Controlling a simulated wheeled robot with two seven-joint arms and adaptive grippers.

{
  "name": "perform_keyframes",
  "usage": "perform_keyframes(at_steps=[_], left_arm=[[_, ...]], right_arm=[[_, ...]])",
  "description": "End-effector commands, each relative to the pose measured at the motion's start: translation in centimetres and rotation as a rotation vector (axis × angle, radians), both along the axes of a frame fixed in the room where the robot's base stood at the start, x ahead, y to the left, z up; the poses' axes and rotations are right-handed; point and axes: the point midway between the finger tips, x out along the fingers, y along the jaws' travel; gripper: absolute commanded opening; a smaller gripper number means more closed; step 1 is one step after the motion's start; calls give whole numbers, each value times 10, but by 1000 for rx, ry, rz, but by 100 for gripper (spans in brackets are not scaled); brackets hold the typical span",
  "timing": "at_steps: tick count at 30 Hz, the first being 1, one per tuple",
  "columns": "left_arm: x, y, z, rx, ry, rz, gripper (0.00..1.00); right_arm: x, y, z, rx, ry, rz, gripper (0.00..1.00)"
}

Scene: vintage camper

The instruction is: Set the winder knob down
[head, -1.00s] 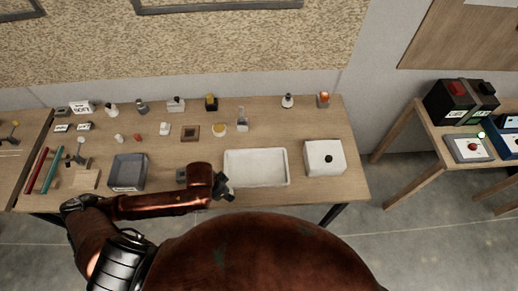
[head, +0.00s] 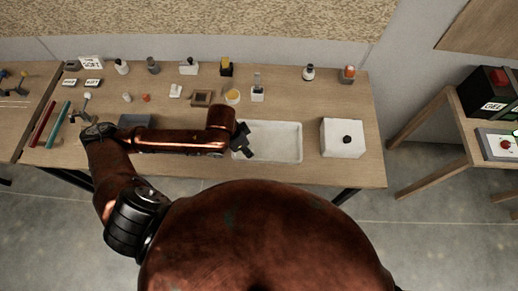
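My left gripper (head: 243,141) is at the left end of the white tray (head: 280,158), overlapping its edge in the picture. Its dark fingers are small and seen from above. I cannot tell whether they are open or shut, or whether they hold anything. I cannot pick out the winder knob for sure. A small black knob (head: 347,140) sits on top of a white box (head: 336,151), to the right of the tray. My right gripper is not in view.
Small bottles and parts stand along the wooden table (head: 205,170), among them a yellow-topped bottle (head: 226,67) and a square brown frame (head: 201,97). My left arm partly hides a dark grey tray (head: 135,120). A second table (head: 455,112) stands at right.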

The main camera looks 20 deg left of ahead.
Motion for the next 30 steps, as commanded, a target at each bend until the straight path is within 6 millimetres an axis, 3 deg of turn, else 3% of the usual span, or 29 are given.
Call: perform_keyframes(at_steps=[1, 4, 12, 20, 26, 30], left_arm=[[6, -2, -8, 1, -4, -1, 0], [30, -11, -15, 0, -1, -1, 0], [61, -21, -57, -1, 2, -1, 0], [72, -24, -71, 1, 1, -1, 0], [71, -24, -99, 1, 2, -1, 0], [72, -24, -101, 1, -1, -2, 0]], right_arm=[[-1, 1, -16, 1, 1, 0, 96], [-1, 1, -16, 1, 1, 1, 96], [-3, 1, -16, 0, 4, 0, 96], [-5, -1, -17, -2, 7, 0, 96], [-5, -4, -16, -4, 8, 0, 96], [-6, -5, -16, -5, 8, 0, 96]])
